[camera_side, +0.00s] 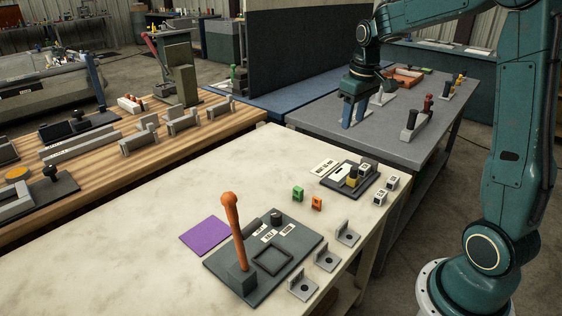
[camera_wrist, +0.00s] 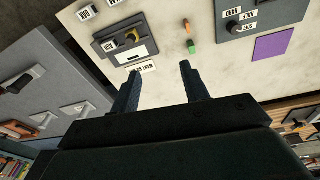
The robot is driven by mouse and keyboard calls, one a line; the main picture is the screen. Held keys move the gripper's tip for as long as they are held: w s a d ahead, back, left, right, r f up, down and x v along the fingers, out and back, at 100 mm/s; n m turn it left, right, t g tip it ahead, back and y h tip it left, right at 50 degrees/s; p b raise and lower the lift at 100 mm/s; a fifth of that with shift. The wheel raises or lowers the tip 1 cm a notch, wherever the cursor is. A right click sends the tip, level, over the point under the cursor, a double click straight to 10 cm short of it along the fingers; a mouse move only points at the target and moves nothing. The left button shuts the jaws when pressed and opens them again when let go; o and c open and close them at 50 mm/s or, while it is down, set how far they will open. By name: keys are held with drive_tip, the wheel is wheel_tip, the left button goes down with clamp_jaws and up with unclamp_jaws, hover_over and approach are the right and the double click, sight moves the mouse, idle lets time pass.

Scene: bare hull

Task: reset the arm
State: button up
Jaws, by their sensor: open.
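My gripper (camera_side: 354,124) hangs with its blue fingers pointing down over the grey table (camera_side: 430,152) at the back right. In the wrist view its two dark fingers (camera_wrist: 159,70) stand apart with nothing between them. It is open and empty. I cannot tell exactly how high the fingertips are above the table. My teal arm reaches in from the right of the side view.
The pale table (camera_side: 130,235) holds a dark plate (camera_side: 222,282) with an upright orange lever (camera_side: 233,225), a purple square (camera_side: 206,236), green (camera_side: 298,193) and orange (camera_side: 317,203) blocks, and grey brackets (camera_side: 346,237). A dark partition (camera_side: 300,50) stands behind. The pale table's left part is clear.

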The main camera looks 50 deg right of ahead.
drive_tip(key=s+a+r+t, duration=0.1)
drive_tip(key=s+a+r, duration=0.25)
drive_tip(key=a, duration=0.25)
drive_tip(key=s+a+r+t, duration=0.1)
drive_tip(key=s+a+r, duration=0.1)
drive_tip(key=s+a, duration=0.35)
drive_tip(key=s+a+f+n+t, duration=0.1)
drive_tip(key=s+a+t, duration=0.1)
drive_tip(key=s+a, duration=0.5)
drive_tip(key=s, duration=0.3)
drive_tip(key=shift+s+a+y, duration=0.15)
drive_tip(key=shift+a+y, duration=0.15)
drive_tip(key=shift+a, duration=0.1)
